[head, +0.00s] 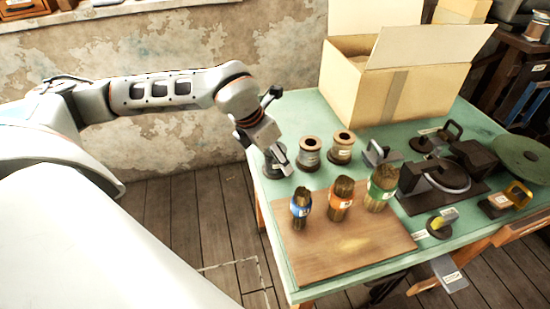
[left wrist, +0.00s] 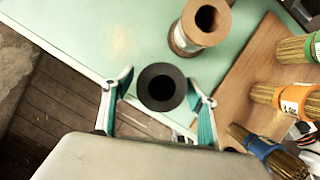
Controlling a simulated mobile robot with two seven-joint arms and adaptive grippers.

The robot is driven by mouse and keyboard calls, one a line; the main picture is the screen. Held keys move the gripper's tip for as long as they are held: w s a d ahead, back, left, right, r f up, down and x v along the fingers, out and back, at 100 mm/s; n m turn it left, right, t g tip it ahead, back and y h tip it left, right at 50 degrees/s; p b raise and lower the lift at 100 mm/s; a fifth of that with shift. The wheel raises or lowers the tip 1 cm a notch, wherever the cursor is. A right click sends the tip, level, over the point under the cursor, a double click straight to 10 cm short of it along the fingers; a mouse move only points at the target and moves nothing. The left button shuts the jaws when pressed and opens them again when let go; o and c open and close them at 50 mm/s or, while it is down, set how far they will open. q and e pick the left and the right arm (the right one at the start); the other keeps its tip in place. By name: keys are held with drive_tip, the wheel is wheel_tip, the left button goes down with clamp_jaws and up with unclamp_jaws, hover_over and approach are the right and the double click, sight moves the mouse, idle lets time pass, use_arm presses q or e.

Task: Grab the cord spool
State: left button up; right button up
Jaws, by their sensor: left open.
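A dark spool (head: 270,163) with a black, hollow top stands at the left edge of the green table, partly hidden by my left gripper (head: 283,163) in the head view. In the left wrist view the dark spool (left wrist: 161,88) sits between the two fingers of my left gripper (left wrist: 160,80). The fingers are open, one on each side of it, with gaps showing. Two more spools, a nearer one (head: 309,153) and a farther one (head: 342,147), have tan tops and stand to its right. I cannot tell their windings apart. My right gripper is not in view.
Bristle bundles with blue (head: 301,208), orange (head: 340,200) and green (head: 382,188) bands stand on a wooden board (head: 350,250). An open cardboard box (head: 400,95) stands behind. Dark press parts (head: 445,178) crowd the right. The table's left edge is close to the gripper.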

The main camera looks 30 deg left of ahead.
use_arm(q)
drive_tip(key=c, duration=1.3)
drive_tip(key=shift+r, duration=0.1)
